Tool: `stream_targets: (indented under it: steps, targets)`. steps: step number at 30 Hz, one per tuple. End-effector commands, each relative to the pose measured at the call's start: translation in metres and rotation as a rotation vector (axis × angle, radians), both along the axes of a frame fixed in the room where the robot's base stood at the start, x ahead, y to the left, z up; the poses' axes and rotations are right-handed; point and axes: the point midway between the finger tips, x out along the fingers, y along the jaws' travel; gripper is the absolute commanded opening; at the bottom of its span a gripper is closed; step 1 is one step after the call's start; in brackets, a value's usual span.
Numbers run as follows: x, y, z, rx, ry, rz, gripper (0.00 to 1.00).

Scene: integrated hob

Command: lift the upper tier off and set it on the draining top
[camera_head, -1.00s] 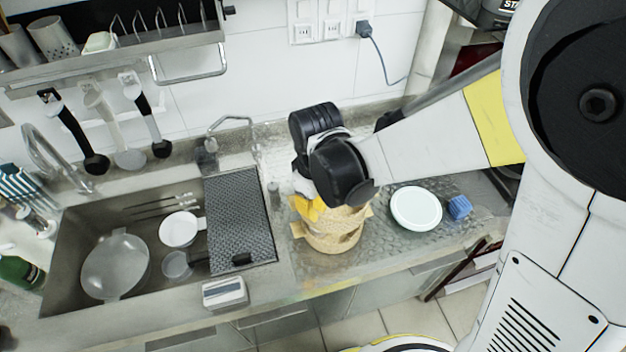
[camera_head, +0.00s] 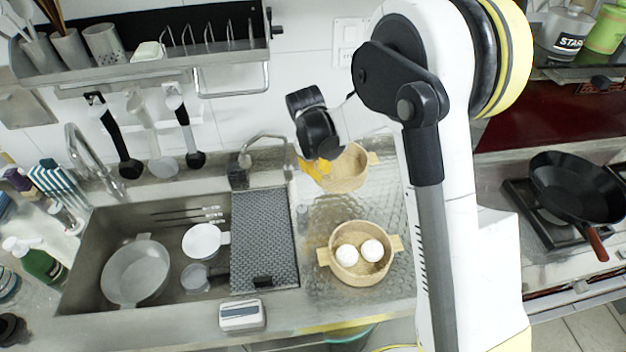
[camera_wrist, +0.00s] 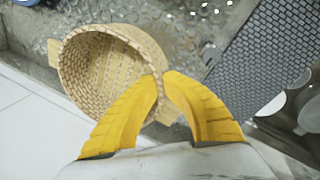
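The upper tier (camera_head: 349,174), a round bamboo steamer basket, is off the stack and empty as far as I see. My gripper (camera_head: 318,170) is shut on its rim; in the wrist view the yellow fingers (camera_wrist: 163,82) pinch the wall of the tier (camera_wrist: 112,75). The lower tier (camera_head: 360,278) stands nearer the front, with two white buns (camera_head: 359,251) in it. The draining top (camera_head: 322,214) is the embossed metal surface under them. I cannot tell whether the upper tier touches it.
A dark ribbed mat (camera_head: 262,235) lies left of the tiers, by the sink (camera_head: 85,270) with pans in it. A tap (camera_head: 258,150) and the wall are behind. The hob with a black pan (camera_head: 575,185) is right. My arm hides the counter between.

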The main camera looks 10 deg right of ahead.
Motion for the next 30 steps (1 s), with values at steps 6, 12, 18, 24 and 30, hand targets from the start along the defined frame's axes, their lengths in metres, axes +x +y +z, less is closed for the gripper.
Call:
stream_targets:
  steps: [6, 12, 18, 24, 30]
  targets:
    - [0.000, 0.001, 0.000, -0.001, 0.000, 0.001, 0.00]
    - [-0.001, 0.001, -0.005, -0.009, -0.008, 0.002, 0.00]
    - [-0.001, 0.001, -0.024, -0.009, -0.007, 0.002, 0.00]
    - [-0.001, 0.001, -0.051, -0.009, -0.007, 0.002, 0.00]
    - [-0.001, 0.001, -0.071, -0.009, -0.007, 0.002, 0.00]
